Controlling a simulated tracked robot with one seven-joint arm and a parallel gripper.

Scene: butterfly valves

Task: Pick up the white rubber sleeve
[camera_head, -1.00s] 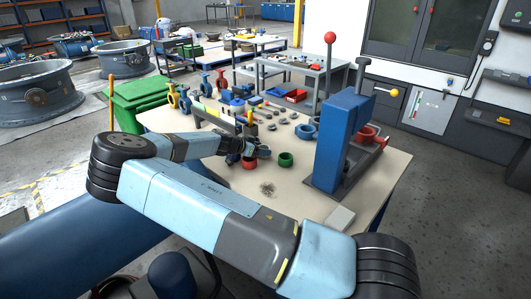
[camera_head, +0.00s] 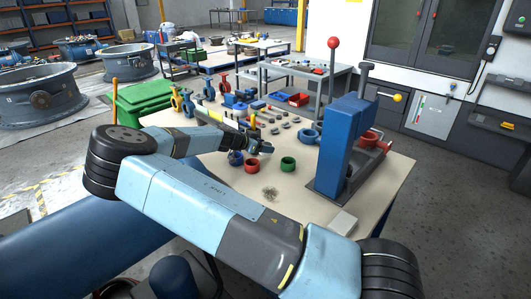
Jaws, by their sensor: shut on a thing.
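My gripper (camera_head: 265,149) is over the middle of the workbench, just behind and above a row of coloured ring sleeves. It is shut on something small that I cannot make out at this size. I cannot pick out a white rubber sleeve anywhere on the bench. The red sleeve (camera_head: 251,166) stands just in front of my gripper, with the dark blue sleeve (camera_head: 235,158) to its left. The green sleeve (camera_head: 288,164) stands to the right, apart from my gripper.
A blue press (camera_head: 340,145) with a red-knobbed lever stands at the bench's right. Valve bodies (camera_head: 181,100), a red bin (camera_head: 298,99) and small metal parts fill the back. A pile of small bits (camera_head: 270,193) and a grey block (camera_head: 342,222) lie in front. The bench's front is mostly clear.

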